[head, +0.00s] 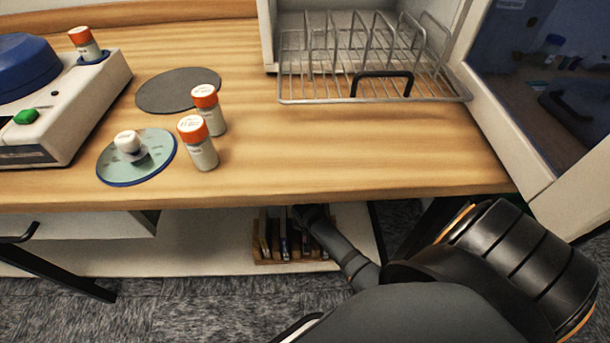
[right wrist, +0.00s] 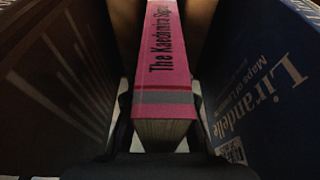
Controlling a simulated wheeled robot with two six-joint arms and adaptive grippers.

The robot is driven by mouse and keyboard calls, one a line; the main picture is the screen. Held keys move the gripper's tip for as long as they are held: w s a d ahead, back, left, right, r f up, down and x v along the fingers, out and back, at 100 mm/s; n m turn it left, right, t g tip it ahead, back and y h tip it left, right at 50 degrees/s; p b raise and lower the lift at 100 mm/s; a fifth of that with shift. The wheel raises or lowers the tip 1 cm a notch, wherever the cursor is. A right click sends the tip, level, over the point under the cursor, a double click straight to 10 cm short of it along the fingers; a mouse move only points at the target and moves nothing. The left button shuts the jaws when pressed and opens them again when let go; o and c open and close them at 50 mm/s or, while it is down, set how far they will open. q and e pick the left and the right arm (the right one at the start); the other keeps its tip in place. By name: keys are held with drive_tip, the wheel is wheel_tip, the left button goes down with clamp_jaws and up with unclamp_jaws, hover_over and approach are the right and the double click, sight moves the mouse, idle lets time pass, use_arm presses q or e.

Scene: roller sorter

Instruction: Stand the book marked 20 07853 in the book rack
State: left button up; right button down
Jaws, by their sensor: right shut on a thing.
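My right gripper (head: 310,214) reaches under the table to a wooden rack (head: 296,262) on the low shelf, where several books stand. In the right wrist view its fingers are shut on a pink book (right wrist: 166,70), with a grey band and the title "The Kaedmira S..." on its spine. A blue book (right wrist: 265,75) marked "Lirandelle" stands close on the right and a dark brown one (right wrist: 60,80) on the left. I cannot read the number 20 07853 on any of them. My left gripper is not in view.
A wire rack (head: 372,99) with upright dividers stands empty at the tabletop's back right. Orange-capped bottles (head: 198,143), a green disc (head: 110,172), a dark round mat (head: 160,90) and a white device (head: 85,105) are at the left. The tabletop's middle is clear. Its front edge overhangs the shelf.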

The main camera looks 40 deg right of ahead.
idle(0.3)
drive_tip(key=c, duration=1.2)
unclamp_jaws()
drive_tip(key=shift+f, duration=0.15)
